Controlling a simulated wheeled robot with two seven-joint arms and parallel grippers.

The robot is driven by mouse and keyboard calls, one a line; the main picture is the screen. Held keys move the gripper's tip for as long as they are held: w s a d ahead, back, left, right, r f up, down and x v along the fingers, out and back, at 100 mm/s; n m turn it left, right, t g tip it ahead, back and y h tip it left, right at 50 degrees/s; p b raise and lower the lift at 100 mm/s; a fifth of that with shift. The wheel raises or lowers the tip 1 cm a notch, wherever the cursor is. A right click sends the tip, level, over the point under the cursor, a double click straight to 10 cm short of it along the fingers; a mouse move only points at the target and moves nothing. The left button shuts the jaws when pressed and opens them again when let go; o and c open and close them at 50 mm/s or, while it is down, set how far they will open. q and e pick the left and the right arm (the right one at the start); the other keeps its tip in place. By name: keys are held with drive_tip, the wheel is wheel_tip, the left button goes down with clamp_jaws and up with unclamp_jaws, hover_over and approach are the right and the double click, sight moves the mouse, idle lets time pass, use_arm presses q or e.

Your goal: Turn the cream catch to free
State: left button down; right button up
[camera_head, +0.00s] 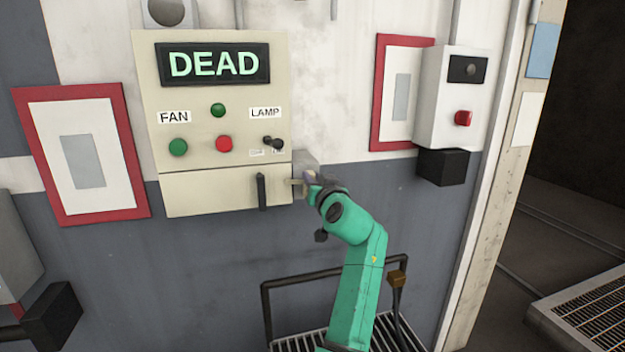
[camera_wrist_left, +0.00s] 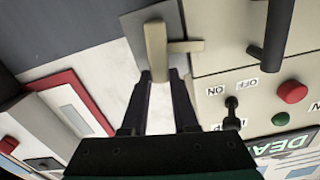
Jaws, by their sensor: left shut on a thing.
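The cream catch (camera_wrist_left: 155,45) sits on a grey plate (camera_wrist_left: 176,25) beside the cream control box. In the wrist view its handle lies between my left fingertips, and a short cream bar runs from it to the edge of the box's lower panel. In the head view a small part of the catch (camera_head: 296,182) shows, with the rest behind my gripper. My left gripper (camera_head: 315,183) is shut on the catch handle; its dark fingers also show in the wrist view (camera_wrist_left: 160,77). My right gripper is out of view.
The control box (camera_head: 200,105) has a display reading DEAD (camera_head: 213,64), green and red buttons, a small lamp switch (camera_head: 273,142) and a dark vertical handle (camera_head: 262,192) on its lower panel. A white box with a red button (camera_head: 463,118) is to the right. A railing (camera_head: 330,272) stands below.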

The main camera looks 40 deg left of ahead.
use_arm(q)
drive_tip(key=m, duration=0.3)
drive_tip(key=shift+w+d+f+m, duration=0.1)
drive_tip(key=shift+w+d+m, duration=0.05)
drive_tip(key=shift+w+m, duration=0.15)
drive_tip(key=m+p, duration=0.1)
drive_tip(key=m, duration=0.3)
drive_tip(key=f+m+p, duration=0.1)
drive_tip(key=m, duration=0.3)
drive_tip(key=w+f+m+p, duration=0.1)
drive_tip(key=m, duration=0.3)
drive_tip(key=shift+w+d+p, duration=0.1)
drive_tip(key=shift+d+p, duration=0.3)
drive_tip(key=c, duration=0.7)
unclamp_jaws()
drive_tip(key=b+v, duration=0.3)
drive_tip(key=v, duration=0.4)
drive_tip(key=b+v, duration=0.3)
drive_tip(key=v, duration=0.4)
drive_tip(key=shift+a+f, duration=0.1)
drive_tip(key=shift+f, duration=0.15)
